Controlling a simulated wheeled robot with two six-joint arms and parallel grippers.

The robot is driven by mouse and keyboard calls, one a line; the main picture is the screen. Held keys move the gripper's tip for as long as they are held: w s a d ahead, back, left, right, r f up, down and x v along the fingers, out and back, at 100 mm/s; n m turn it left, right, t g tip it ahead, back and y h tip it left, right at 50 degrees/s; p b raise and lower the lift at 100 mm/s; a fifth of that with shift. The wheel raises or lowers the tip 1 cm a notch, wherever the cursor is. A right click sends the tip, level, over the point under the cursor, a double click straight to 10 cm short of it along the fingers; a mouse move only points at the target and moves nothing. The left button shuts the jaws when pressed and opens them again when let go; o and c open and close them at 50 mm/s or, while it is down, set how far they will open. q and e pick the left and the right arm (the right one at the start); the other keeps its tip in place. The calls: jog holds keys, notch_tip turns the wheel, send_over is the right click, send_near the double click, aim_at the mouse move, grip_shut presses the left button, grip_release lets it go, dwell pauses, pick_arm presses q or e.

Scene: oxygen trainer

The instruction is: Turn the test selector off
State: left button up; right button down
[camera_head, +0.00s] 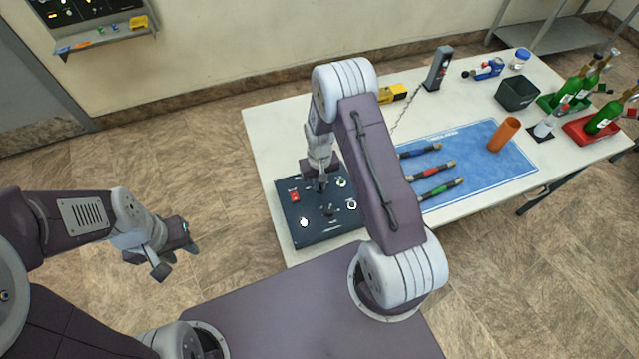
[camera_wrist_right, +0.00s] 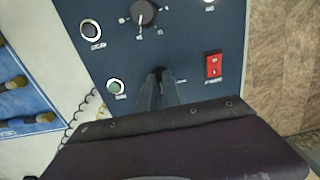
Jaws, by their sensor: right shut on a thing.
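A dark blue control panel (camera_head: 325,228) lies on the near left end of the white table. My right gripper (camera_head: 321,186) reaches down onto it between a red rocker switch (camera_head: 294,196) and a green round lamp or button (camera_head: 341,183). In the right wrist view its fingers (camera_wrist_right: 158,90) are shut on a small dark selector, mostly hidden between them; I take it as the test selector, though its label is unreadable. A black rotary knob (camera_wrist_right: 143,12) sits apart from the fingers. My left gripper (camera_head: 176,258) is open and empty over the floor, left of the table.
Two round buttons (camera_head: 304,222) (camera_head: 352,205) are on the panel. Right of it, a blue mat (camera_head: 475,150) bears several banded tools. An orange cylinder (camera_head: 503,135), a black bin (camera_head: 516,93), a handheld device (camera_head: 438,70) and green bottles (camera_head: 603,117) stand further away.

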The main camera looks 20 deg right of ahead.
jog(key=shift+w+r, duration=0.2)
jog(key=shift+w, duration=0.05)
jog(key=c, duration=1.6)
grip_release()
jog(key=shift+o, duration=0.4)
jog(key=shift+s, duration=0.1)
jog(key=shift+f, duration=0.1)
notch_tip(320, 180, up, 9)
jog(key=b, duration=0.1)
jog(key=shift+s, duration=0.1)
